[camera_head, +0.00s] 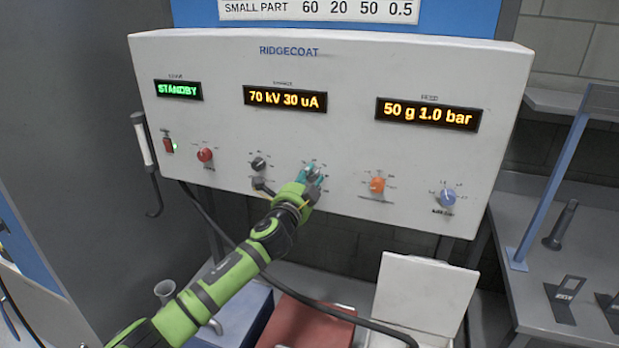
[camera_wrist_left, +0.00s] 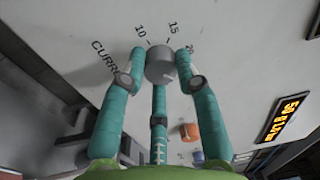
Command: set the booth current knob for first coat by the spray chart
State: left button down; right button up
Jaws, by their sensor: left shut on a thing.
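The booth panel (camera_head: 330,75) is white and marked RIDGECOAT. My left gripper (camera_head: 312,174), with teal fingers, reaches its lower middle and largely hides the current knob there. In the left wrist view the fingers close around the grey round current knob (camera_wrist_left: 160,64), beside the letters "CURR" and the marks 10, 15 and 20. I cannot make out its pointer. The middle display (camera_head: 285,98) reads 70 kV 30 uA. The spray chart (camera_head: 318,10) is cut off at the top; its visible row reads SMALL PART 60 20 50 0.5. My right gripper is not in view.
The left display (camera_head: 179,90) reads STANDBY, the right one (camera_head: 427,114) 50 g 1.0 bar. A hose hangs below.

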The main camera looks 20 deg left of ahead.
pick_arm(q)
jog(key=shift+r, duration=0.15)
dwell(0.4)
jog(key=c, duration=0.9)
grip_release()
jog(key=s, duration=1.2)
jog(key=shift+a+f, duration=0.3)
jog(key=shift+f, duration=0.1)
